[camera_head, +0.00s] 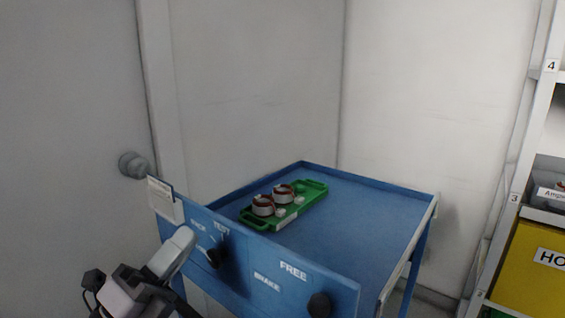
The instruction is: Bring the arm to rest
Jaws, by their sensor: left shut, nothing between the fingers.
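My left gripper (178,247) is at the lower left, with its arm coming up from the bottom edge. Its light grey fingers are shut and empty. The fingers are in front of the left part of the blue cart's front panel (245,262), close to a black knob (216,254) by the word TEST. I cannot tell whether they touch the panel. My right gripper is not in view.
A blue cart (370,205) carries a green tray (315,190) with two round copper-and-white stators (263,206). A second black knob (319,304) is near FREE. A door with a round handle (132,165) is left; shelving with a yellow bin (530,270) is right.

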